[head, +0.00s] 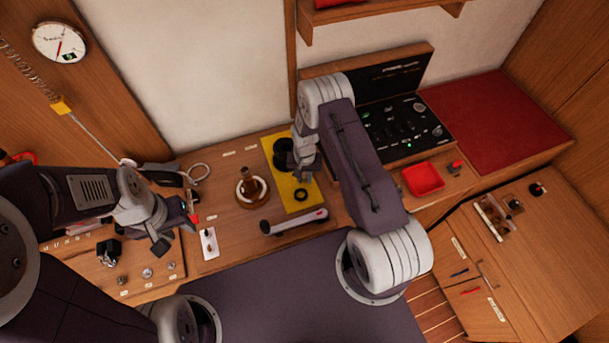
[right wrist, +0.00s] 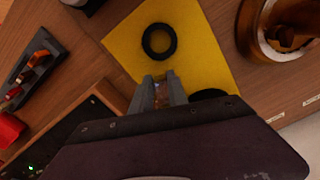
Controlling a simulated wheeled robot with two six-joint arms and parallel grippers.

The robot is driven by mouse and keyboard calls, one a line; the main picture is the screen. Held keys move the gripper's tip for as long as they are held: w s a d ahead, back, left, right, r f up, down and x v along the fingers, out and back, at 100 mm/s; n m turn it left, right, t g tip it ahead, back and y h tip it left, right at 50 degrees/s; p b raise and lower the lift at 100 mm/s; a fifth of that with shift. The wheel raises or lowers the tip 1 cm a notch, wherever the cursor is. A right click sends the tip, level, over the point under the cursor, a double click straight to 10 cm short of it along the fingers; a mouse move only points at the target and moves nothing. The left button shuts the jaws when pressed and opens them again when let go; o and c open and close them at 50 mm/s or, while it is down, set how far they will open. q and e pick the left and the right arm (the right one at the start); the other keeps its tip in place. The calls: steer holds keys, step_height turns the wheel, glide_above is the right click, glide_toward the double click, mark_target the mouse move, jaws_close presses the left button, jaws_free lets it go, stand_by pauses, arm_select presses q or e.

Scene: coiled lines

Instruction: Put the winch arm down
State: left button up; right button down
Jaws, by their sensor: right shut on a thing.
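A silver bar with a dark knob at its left end and a reddish mark at its right end, which looks like the winch arm (head: 293,221), lies on the bench near its front edge. The brown winch-like drum (head: 251,187) stands to its upper left, and also shows in the right wrist view (right wrist: 252,28). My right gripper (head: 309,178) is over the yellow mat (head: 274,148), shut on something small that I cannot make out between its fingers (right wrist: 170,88). My left gripper (head: 178,226) is open and empty over the bench's left part.
A black ring (head: 300,194) lies on the mat in front of my right gripper; a black round thing (head: 284,152) is behind it. A red tray (head: 422,178) and a black switch panel (head: 405,125) are to the right. A white plate (head: 209,243) lies near the left gripper.

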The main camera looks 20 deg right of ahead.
steer(key=shift+w+f, duration=0.1)
steer(key=shift+f, duration=0.25)
steer(key=c, duration=1.3)
jaws_free()
